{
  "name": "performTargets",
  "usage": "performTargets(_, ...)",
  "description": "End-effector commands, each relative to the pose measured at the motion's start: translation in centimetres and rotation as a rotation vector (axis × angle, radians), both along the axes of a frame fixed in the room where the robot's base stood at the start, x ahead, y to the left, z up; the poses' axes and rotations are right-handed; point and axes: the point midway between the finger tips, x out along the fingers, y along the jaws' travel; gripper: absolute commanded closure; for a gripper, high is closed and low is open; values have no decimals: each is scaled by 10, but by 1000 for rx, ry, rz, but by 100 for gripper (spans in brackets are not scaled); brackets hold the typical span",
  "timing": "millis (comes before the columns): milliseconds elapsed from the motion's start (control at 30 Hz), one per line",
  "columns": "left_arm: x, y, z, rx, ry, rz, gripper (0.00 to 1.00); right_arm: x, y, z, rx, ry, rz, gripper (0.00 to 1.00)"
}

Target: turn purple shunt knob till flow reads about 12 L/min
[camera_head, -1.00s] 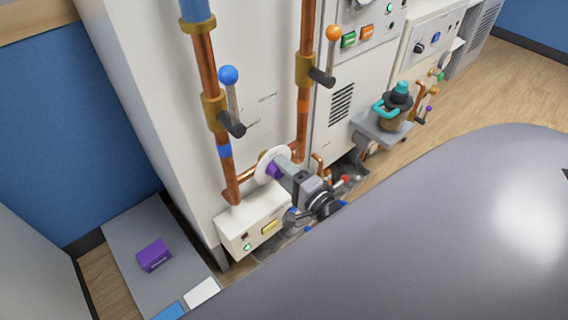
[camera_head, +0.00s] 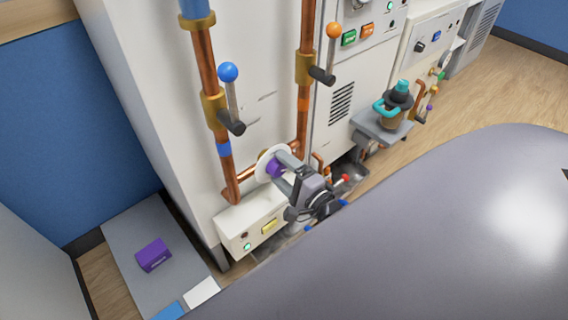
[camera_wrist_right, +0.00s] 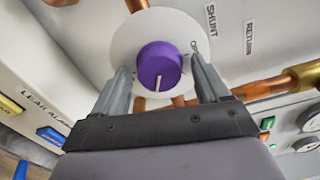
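The purple shunt knob (camera_wrist_right: 159,68) sits on a round white dial plate (camera_wrist_right: 122,45) and bears a white pointer line, which points down in the right wrist view. The knob also shows in the head view (camera_head: 274,168), partly covered by my gripper. My right gripper (camera_wrist_right: 162,68) is open, with one finger on each side of the knob and gaps visible between fingers and knob. It also shows in the head view (camera_head: 284,166). A "SHUNT" label (camera_wrist_right: 211,20) is beside the plate. No flow reading is legible. My left gripper is not in view.
Copper pipes with a blue-ball lever (camera_head: 229,75) and an orange-ball lever (camera_head: 333,33) rise close by. A white leak alarm box (camera_head: 252,218) is below the knob. A purple block (camera_head: 153,255) lies on a grey mat at left. A large grey rounded surface (camera_head: 420,230) fills the foreground.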

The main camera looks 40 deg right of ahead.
Motion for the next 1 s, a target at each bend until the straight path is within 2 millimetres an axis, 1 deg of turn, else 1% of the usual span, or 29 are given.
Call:
performTargets(233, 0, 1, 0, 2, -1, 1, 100, 0, 0, 0, -1, 0, 0, 26)
performTargets(333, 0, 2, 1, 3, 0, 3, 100, -4, 0, 0, -1, 1, 0, 26)
performTargets(433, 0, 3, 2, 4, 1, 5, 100, -14, -1, 0, -2, 3, 1, 26)
performTargets(567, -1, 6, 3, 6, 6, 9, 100, -33, -3, 0, -1, 4, 1, 26)
performTargets(700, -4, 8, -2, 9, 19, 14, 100, -52, -4, 1, -1, 3, 1, 26)
performTargets(800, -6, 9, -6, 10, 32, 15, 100, -63, -5, 0, -1, 3, 1, 26)
performTargets(1000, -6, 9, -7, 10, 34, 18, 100, -71, -5, 0, -1, 0, 1, 26)
